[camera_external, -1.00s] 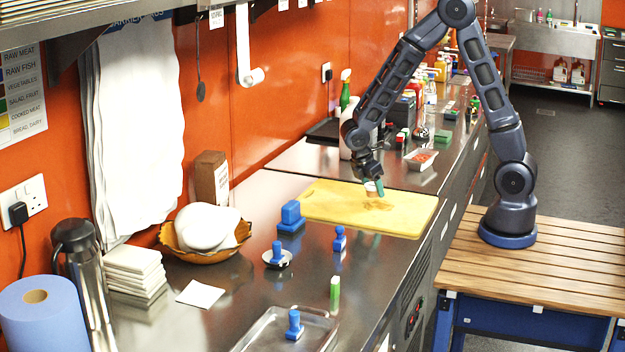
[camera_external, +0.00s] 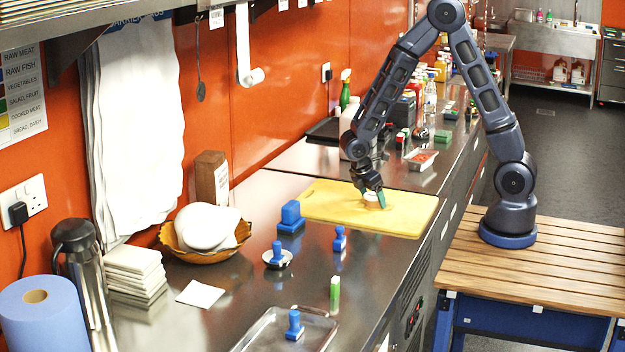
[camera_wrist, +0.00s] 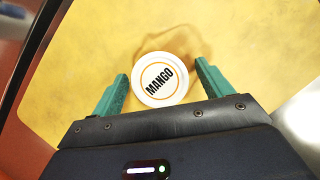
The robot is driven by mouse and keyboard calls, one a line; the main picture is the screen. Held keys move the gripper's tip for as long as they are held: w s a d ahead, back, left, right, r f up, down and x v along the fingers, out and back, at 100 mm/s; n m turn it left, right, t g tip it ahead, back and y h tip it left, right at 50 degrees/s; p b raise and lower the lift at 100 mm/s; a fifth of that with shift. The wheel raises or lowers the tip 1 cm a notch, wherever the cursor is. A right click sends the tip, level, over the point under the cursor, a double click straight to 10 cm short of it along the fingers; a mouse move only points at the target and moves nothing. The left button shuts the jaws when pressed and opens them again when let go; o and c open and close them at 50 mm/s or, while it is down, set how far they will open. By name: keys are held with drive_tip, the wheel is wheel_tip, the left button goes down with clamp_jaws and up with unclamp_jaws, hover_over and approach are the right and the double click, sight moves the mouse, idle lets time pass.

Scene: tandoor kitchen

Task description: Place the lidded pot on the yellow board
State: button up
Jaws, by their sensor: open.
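The lidded pot (camera_external: 371,196), small and round, rests on the yellow board (camera_external: 320,205). In the wrist view its white lid (camera_wrist: 160,79) reads "MANGO" inside an orange ring. My gripper (camera_external: 372,194) is low over the board, with its green fingers on either side of the pot. In the wrist view the gripper (camera_wrist: 161,70) is open, with a gap between each finger and the lid. The pot's side is mostly hidden below the lid in the wrist view.
Blue-handled tools (camera_external: 291,217) stand on the steel counter in front of the board. A bowl with pale dough (camera_external: 206,228) is at left. A small tray (camera_external: 421,158) and bottles stand behind the board. The board is otherwise clear.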

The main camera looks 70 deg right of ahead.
drive_tip(key=v, duration=1.1)
drive_tip(key=s+d+r+m+t+y, duration=0.1)
drive_tip(key=s+d+r+m, duration=0.15)
drive_tip(key=s+r, duration=0.35)
drive_tip(key=s+d+r+m+t, duration=0.1)
drive_tip(key=s+r+m+t, duration=0.2)
drive_tip(key=r, duration=0.5)
drive_tip(key=s+d+r+m+t+y, duration=0.1)
drive_tip(key=s+r+m, duration=0.1)
drive_tip(key=s, duration=0.5)
drive_tip(key=s+d+r+m+t+y, duration=0.1)
drive_tip(key=s+r+m+t, duration=0.1)
drive_tip(key=s, duration=0.6)
wheel_tip(320, 180, up, 3)
drive_tip(key=shift+s+d+f+m+y, duration=0.15)
drive_tip(key=shift+s+d+m+y, duration=0.15)
drive_tip(key=shift+m, duration=0.55)
